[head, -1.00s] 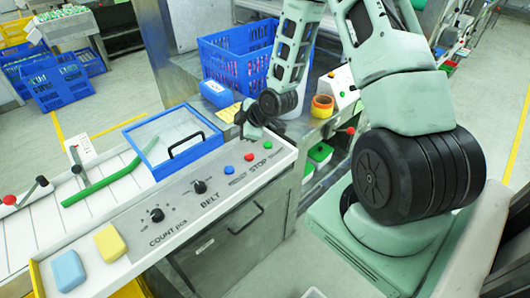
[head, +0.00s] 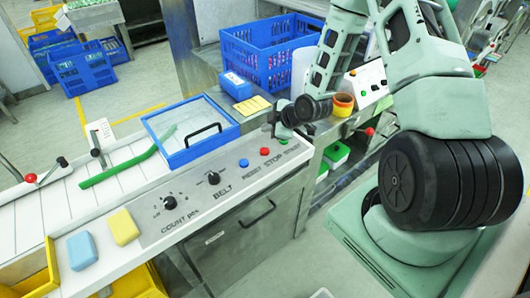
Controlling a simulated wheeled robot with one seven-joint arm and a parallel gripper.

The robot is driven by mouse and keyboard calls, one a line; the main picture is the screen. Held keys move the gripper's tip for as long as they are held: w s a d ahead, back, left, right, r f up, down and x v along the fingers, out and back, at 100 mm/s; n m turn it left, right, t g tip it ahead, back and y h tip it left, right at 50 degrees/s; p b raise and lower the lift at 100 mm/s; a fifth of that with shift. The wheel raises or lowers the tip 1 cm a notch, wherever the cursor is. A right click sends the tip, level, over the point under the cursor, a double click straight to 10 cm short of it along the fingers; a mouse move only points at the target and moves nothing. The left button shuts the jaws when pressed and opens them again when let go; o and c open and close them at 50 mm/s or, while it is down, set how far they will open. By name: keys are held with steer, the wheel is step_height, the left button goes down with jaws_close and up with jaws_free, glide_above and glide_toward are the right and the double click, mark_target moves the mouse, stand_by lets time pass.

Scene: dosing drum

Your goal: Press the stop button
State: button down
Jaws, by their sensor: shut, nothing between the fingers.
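The stop button (head: 265,151) is a red round button on the sloped white control panel (head: 150,228), above the printed word STOP. A blue button (head: 244,163) is on its left, by RESET. A green button (head: 282,141) is on its right, by START. My gripper (head: 275,130) is small and dark in the head view, just behind the green button and up and to the right of the red one. It is shut and empty, and apart from the red button. Its exact height over the panel cannot be told.
A clear-lidded blue frame with a black handle (head: 204,132) lies left of my gripper. Two black knobs (head: 214,178) are on the panel. Yellow (head: 124,227) and blue (head: 82,251) blocks lie at its near end. A blue crate (head: 262,50) stands behind.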

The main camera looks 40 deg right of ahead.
mark_target(268, 152)
step_height(268, 152, down, 7)
steer(key=b, duration=0.4)
steer(key=shift+b, duration=0.4)
steer(key=shift+f, duration=0.15)
stand_by(1.4)
steer(key=shift+f+b, duration=0.3)
steer(key=shift+b, duration=0.2)
steer(key=shift+f+b, duration=0.4)
steer(key=shift+b, duration=0.05)
stand_by(0.5)
steer(key=shift+r+p, duration=0.55)
steer(key=shift+r, duration=0.35)
steer(key=shift+r+p, duration=1.65)
steer(key=shift+r, duration=0.9)
